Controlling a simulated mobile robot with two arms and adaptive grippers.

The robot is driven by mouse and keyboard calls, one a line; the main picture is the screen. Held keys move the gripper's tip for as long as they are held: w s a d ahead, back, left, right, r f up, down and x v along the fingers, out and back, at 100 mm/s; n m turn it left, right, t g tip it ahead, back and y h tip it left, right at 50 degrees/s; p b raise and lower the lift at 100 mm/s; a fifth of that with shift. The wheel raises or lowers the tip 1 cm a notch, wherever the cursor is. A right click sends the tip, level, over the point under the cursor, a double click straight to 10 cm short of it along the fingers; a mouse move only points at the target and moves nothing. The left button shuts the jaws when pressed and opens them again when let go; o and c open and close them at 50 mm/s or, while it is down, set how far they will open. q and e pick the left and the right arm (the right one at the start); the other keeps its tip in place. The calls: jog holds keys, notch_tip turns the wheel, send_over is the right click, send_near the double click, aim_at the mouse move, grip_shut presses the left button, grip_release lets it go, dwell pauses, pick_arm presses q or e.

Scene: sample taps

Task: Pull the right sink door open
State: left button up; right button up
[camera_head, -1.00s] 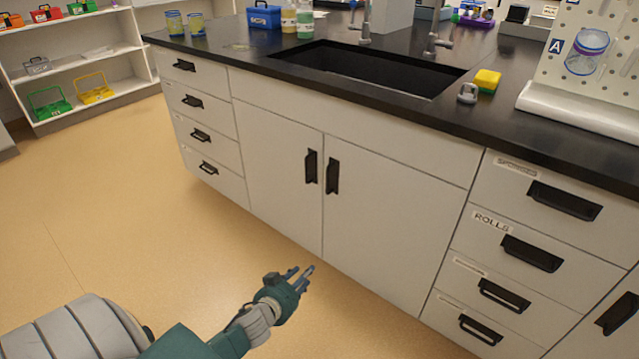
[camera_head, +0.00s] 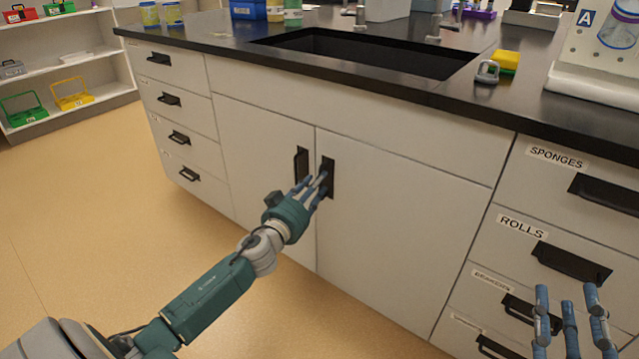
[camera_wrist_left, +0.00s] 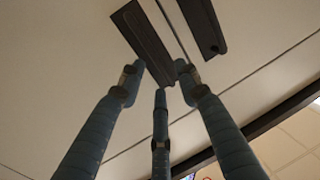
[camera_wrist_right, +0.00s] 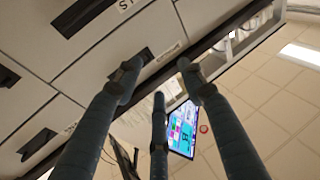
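The right sink door (camera_head: 400,235) is a pale panel, closed flush with the cabinet front. Its black upright handle (camera_head: 328,178) is at its left edge. My left gripper (camera_head: 314,186) is at this handle, its fingertips overlapping the handle's lower part in the head view. In the left wrist view the handle (camera_wrist_left: 143,38) runs between the spread fingers, which look open; I cannot tell whether they touch it. My right gripper (camera_head: 570,300) is open and empty, low at the right in front of the drawers.
The left sink door (camera_head: 260,160) is closed, its handle (camera_head: 301,166) close beside the left gripper. Labelled drawers (camera_head: 560,215) stand right, more drawers (camera_head: 175,105) left. The black counter (camera_head: 400,90) overhangs, with the sink (camera_head: 370,52). Open floor (camera_head: 100,220) lies left.

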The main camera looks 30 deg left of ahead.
pick_arm(q)
jog(key=shift+w+a, duration=0.15)
jog(key=shift+w, duration=1.15)
pick_arm(e)
jog(key=shift+s+a+r+t, duration=0.1)
jog(key=shift+s+r+t, duration=0.2)
jog(key=shift+r, duration=0.4)
jog(key=shift+s+r+t, duration=0.1)
jog(key=shift+r+t, duration=0.3)
jog(key=shift+r, duration=0.25)
pick_arm(q)
grip_shut()
